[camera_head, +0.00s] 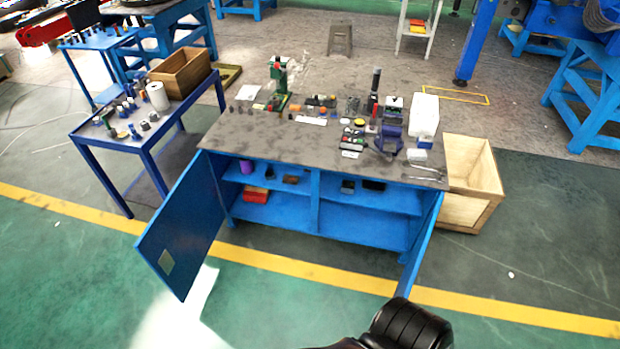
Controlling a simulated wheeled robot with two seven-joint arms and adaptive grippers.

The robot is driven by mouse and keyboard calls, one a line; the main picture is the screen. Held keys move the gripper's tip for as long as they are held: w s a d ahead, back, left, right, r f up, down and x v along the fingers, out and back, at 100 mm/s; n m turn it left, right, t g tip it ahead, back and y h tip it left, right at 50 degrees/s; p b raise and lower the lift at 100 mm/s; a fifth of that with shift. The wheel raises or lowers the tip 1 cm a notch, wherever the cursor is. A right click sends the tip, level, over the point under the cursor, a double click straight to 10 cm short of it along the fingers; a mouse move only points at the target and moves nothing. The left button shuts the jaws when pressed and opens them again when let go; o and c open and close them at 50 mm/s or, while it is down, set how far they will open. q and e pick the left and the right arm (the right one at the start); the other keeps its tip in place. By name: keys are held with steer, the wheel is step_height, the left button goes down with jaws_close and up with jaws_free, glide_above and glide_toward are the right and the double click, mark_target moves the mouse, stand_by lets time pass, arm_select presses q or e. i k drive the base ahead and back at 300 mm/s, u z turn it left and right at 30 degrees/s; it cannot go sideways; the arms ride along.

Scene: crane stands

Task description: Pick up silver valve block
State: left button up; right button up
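I cannot single out a silver valve block for certain; the parts are small at this distance. Several small grey and blue parts (145,125) stand on the blue side table (88,132) at the left. More small parts stand on the dark top of the blue workbench (255,150) in the middle, among them a grey and black item (393,103) near the back right. A black rounded part of my own arm shows at the bottom edge, well short of the bench. Neither gripper's fingers are in view.
The workbench's left door (183,225) and right door (421,243) stand open towards me. A wooden crate (470,210) stands at its right. A wooden box (180,73) and a white roll (157,96) are on the side table. The green floor in front is clear.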

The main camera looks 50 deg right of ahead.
mark_target(347, 189)
steer(key=z, duration=0.1)
steer(key=i, duration=0.95)
steer(key=z, duration=1.05)
steer(key=i, duration=0.75)
steer(key=z, duration=0.85)
